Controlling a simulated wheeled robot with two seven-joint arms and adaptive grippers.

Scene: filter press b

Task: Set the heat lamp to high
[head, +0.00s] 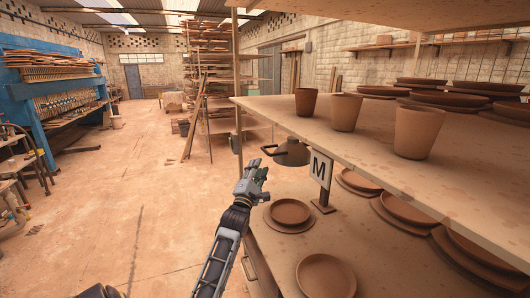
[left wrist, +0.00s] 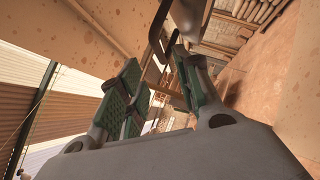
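A dark grey heat lamp (head: 291,154) with a rounded shade hangs under the upper shelf board, near its left edge. A thin dark bar sticks out from its left side. My left gripper (head: 257,172) is just below and left of the lamp, apart from the shade. In the left wrist view the green-padded fingers (left wrist: 157,75) are spread with a gap between them and hold nothing. A dark curved bar (left wrist: 156,32) and a grey rounded body (left wrist: 188,16), which look like the lamp, show beyond the fingertips. The lamp's setting cannot be read. My right gripper is not in view.
A sign with the letter M (head: 320,167) stands just right of the lamp. Clay cups (head: 345,112) stand on the upper board (head: 290,118). Clay plates and bowls (head: 290,211) lie on the lower shelf.

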